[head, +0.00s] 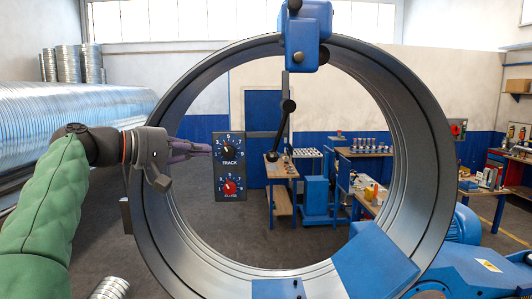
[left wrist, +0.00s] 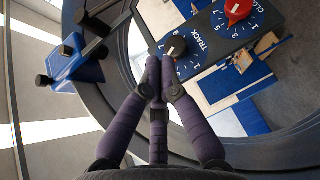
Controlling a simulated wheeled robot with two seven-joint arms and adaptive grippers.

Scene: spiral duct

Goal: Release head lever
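A blue head block (head: 305,38) sits at the top of the large dark ring (head: 425,130). A black lever with ball ends (head: 281,130) hangs below it, slanting down inside the ring opening. The blue block also shows in the left wrist view (left wrist: 78,68), with dark rods and knobs by it. My left gripper (head: 208,150) is left of the lever, apart from it, beside the dark control panel (head: 230,168). Its purple fingers (left wrist: 159,68) are together in the left wrist view, their tips close to the black TRACK knob (left wrist: 175,47). I cannot tell whether they touch it. My right gripper is not in view.
The panel also carries a red knob (head: 229,187) below the TRACK knob. Blue plates (head: 375,262) cover the ring's lower right. Workbenches (head: 370,195) stand behind the ring. Spiral ducts (head: 70,105) lie at the left. The ring's middle is open around the lever.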

